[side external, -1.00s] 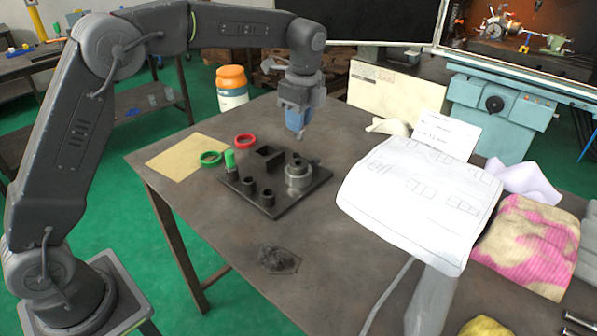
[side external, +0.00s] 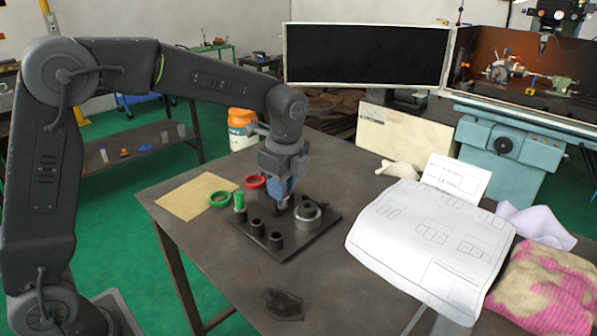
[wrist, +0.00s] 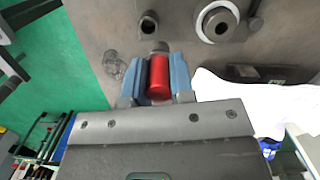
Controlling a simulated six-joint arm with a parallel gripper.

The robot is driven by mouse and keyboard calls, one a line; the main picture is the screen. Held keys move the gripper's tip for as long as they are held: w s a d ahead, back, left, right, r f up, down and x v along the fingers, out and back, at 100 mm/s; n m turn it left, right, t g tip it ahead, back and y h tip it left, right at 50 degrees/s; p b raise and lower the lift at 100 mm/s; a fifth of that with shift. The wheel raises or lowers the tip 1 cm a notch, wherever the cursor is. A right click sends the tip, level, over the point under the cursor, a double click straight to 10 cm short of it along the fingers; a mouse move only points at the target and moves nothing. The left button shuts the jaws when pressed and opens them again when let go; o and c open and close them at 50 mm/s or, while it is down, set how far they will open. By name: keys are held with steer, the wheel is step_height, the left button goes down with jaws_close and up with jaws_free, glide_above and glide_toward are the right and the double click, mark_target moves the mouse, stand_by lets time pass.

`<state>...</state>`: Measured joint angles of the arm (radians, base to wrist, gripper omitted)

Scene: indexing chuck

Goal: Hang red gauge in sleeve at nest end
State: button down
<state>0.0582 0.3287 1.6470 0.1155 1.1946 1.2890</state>
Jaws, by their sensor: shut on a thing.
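My gripper (side external: 283,196) is low over the back part of the dark fixture plate (side external: 312,238), left of the round grey chuck (side external: 307,216). In the wrist view its blue fingers (wrist: 159,80) are shut on the red gauge (wrist: 159,86), a red cylinder. The gauge's red is not visible in the side view. Two dark open sleeves (side external: 257,227) (side external: 275,241) stand at the plate's front. A green gauge (side external: 239,201) stands upright at the plate's left corner. The chuck also shows in the wrist view (wrist: 205,22). The gripper hides the dark block behind it.
A red ring (side external: 255,182) and a green ring (side external: 220,199) lie beside the plate, near a tan sheet (side external: 198,195). White drawings (side external: 425,240) cover the table to the right. The front of the table is mostly clear, with a dark patch (side external: 283,304).

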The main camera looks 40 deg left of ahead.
steer(key=shift+s+f, duration=0.2)
steer(key=shift+s, duration=0.35)
steer(key=shift+s+f, duration=0.15)
steer(key=shift+s, duration=0.35)
steer(key=shift+f, duration=0.15)
steer(key=shift+f, duration=2.55)
steer(key=shift+f, duration=1.55)
steer(key=c, duration=0.9)
jaws_free()
step_height(320, 180, up, 14)
steer(key=d, duration=0.1)
steer(key=shift+w+d+f, duration=0.15)
steer(key=shift+d, duration=0.15)
